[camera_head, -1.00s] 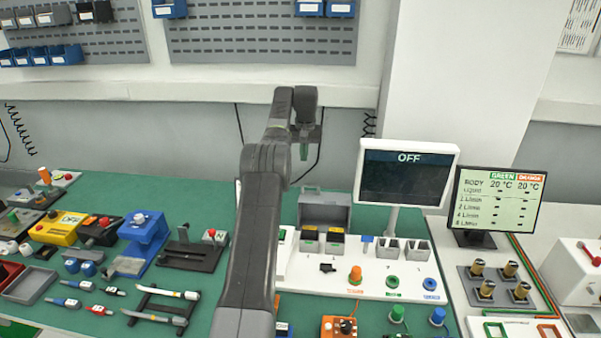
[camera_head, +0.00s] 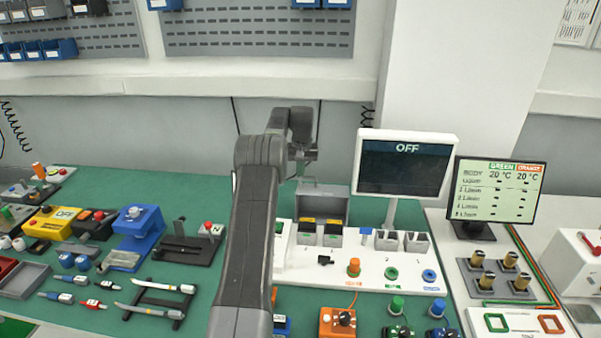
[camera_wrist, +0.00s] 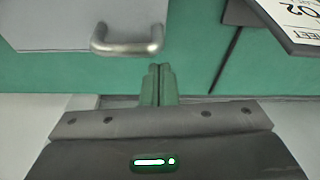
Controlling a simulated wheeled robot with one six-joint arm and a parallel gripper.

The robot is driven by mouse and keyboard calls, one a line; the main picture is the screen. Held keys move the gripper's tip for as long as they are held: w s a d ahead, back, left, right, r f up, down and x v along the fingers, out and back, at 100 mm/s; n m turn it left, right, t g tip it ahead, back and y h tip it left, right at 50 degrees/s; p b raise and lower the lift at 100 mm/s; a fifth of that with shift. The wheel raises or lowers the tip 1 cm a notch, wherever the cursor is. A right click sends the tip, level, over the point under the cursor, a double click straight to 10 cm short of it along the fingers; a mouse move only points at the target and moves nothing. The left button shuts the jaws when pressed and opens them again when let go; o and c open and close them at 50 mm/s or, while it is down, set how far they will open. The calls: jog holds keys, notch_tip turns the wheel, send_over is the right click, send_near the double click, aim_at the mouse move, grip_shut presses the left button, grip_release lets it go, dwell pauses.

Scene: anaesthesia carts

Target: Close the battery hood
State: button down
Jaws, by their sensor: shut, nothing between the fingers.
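The battery hood (camera_head: 322,203) is a grey cover at the back of the white panel, standing raised behind two black batteries with yellow tops (camera_head: 307,230). In the wrist view a grey panel (camera_wrist: 60,22) with a metal bar handle (camera_wrist: 127,45) shows at the upper left and appears to be the hood. My gripper (camera_wrist: 158,68) has green fingers pressed together and empty, just right of and below the handle in that view, apart from it. In the head view my gripper (camera_head: 300,168) is above and behind the hood, partly hidden by my arm.
A white-framed screen reading OFF (camera_head: 407,165) stands to the right of the hood. A second screen (camera_head: 498,203) stands farther right.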

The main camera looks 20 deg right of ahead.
jog(key=shift+s+a+r, duration=0.2)
jog(key=shift+s+a, duration=0.1)
jog(key=shift+s, duration=0.4)
jog(key=shift+b, duration=0.3)
